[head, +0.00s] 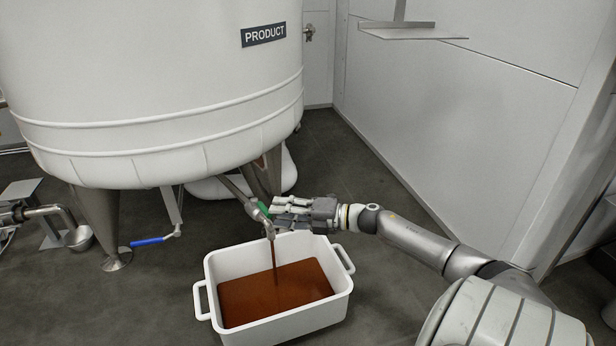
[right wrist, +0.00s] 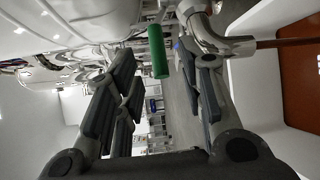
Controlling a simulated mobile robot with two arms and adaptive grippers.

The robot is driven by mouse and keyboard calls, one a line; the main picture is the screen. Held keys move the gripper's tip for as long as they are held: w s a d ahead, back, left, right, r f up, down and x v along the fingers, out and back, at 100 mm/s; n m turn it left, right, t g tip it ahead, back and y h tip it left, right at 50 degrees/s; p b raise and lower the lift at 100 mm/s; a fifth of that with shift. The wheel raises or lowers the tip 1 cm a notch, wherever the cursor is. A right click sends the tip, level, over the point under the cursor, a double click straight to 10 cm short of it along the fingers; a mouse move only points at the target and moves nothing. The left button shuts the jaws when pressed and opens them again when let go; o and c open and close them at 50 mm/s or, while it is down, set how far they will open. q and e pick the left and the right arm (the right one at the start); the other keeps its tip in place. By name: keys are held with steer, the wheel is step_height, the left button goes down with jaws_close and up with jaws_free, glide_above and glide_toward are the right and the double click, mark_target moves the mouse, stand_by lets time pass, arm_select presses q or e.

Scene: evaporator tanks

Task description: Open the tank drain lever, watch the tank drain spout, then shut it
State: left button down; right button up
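The tank drain lever (head: 265,209) has a green handle and sits on the drain pipe under the white tank (head: 150,80) marked PRODUCT. The drain spout (head: 269,231) points down, and a thin brown stream (head: 274,258) runs from it into a white tub (head: 341,283). My right gripper (head: 279,211) is just right of the lever, partly covering it. In the right wrist view, the green handle (right wrist: 158,52) shows between the spread fingertips, with gaps on both sides. The metal spout (right wrist: 215,38) is at the right there.
Brown liquid (head: 275,293) lies in the two-handled tub on the dark floor. A pale wall (head: 460,110) bounds the right side.

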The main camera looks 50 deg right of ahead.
steer(key=v, duration=0.7)
stand_by(7.3)
